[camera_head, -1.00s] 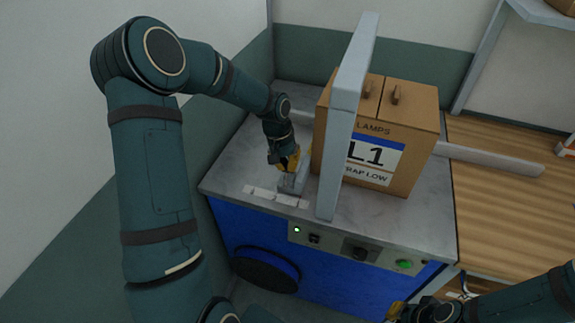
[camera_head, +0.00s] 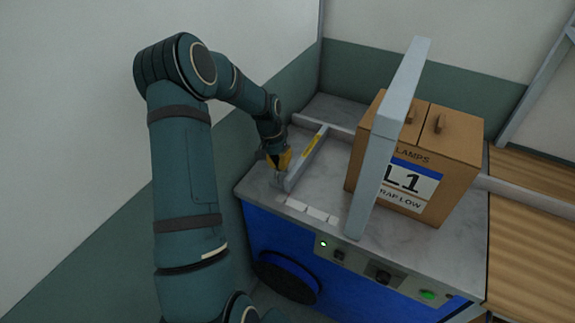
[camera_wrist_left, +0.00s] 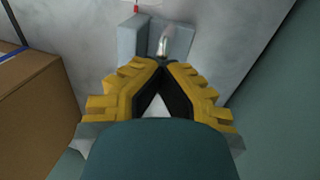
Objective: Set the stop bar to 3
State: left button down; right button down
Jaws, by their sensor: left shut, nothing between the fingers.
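The stop bar (camera_head: 306,158) is a grey bar with a yellow strip, lying across the left part of the grey machine top. Its near end, a grey block, is close to the leftmost of several pale labels (camera_head: 315,213), whose numbers I cannot read. My left gripper (camera_head: 277,168) is at the left side of this near end. In the left wrist view, my left gripper (camera_wrist_left: 162,68) is shut and empty, its tips at or just before a small metal pin (camera_wrist_left: 163,42) on the grey block (camera_wrist_left: 130,38). I cannot tell whether they touch. My right gripper is out of view.
A brown carton marked L1 (camera_head: 445,160) stands on the machine top, right of a tall grey upright arm (camera_head: 385,150). The blue machine front has a control panel (camera_head: 385,275). A wooden surface (camera_head: 535,240) lies at the right. Walls stand behind and left.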

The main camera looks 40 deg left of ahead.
pick_arm(q)
jog(key=shift+s+a+f, duration=0.15)
jog(key=shift+s+f, duration=0.1)
jog(key=shift+f, duration=0.05)
jog(key=c, duration=1)
grip_release()
jog(key=shift+w+a, duration=0.1)
jog(key=shift+r, duration=0.1)
jog(key=shift+w+r, duration=0.1)
jog(key=shift+r, duration=0.1)
jog(key=r, duration=0.3)
jog(key=a+r, duration=0.1)
jog(key=r, duration=0.3)
jog(key=a+r, duration=0.1)
jog(key=r, duration=0.3)
jog(key=shift+s+r, duration=0.2)
jog(key=shift+s, duration=0.1)
